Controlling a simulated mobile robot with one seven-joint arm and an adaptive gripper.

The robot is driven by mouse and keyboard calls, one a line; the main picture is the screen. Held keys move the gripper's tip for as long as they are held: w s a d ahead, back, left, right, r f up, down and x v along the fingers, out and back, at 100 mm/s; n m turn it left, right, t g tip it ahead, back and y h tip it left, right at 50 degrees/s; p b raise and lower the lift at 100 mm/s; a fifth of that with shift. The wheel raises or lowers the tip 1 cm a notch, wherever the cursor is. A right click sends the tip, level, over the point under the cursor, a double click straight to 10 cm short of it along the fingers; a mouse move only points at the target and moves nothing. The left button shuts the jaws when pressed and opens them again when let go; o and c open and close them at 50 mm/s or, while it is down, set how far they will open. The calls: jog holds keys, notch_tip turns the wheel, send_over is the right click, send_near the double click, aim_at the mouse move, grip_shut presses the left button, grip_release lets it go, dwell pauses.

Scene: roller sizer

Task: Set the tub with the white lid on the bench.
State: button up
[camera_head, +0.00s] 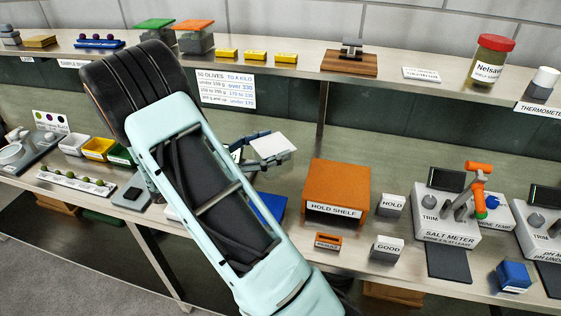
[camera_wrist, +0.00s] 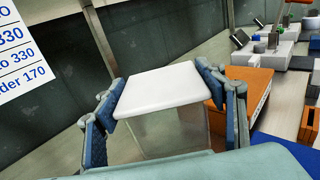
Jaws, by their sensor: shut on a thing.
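The tub with the white lid (camera_wrist: 165,88) is in my gripper (camera_wrist: 165,95), its clear body (camera_wrist: 170,132) hanging below the lid. The blue-padded fingers press on two opposite sides of it. In the head view the white lid (camera_head: 273,145) shows at the end of my gripper (camera_head: 262,148), above the bench (camera_head: 325,262) and left of the orange hold shelf. The tub's body is mostly hidden there. The tub is held in the air, with the lid slightly tilted in the picture.
The orange hold shelf (camera_head: 337,185) stands right of the tub. A blue mat or tray (camera_head: 270,207) lies partly hidden below my gripper. The salt meter (camera_head: 447,220) is farther right.

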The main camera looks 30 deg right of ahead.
jog(key=shift+s+d+f, duration=0.2)
jog(key=shift+d+f, duration=0.85)
jog(key=shift+f, duration=0.2)
jog(key=f, duration=0.3)
jog(key=shift+d+f, duration=0.15)
jog(key=shift+d, duration=0.05)
jog(key=shift+f, duration=0.2)
jog(key=shift+f+b, duration=0.4)
jog(key=shift+f, duration=0.1)
jog(key=o, duration=1)
jog(key=shift+s+a+f, duration=0.1)
jog(key=shift+o, duration=0.2)
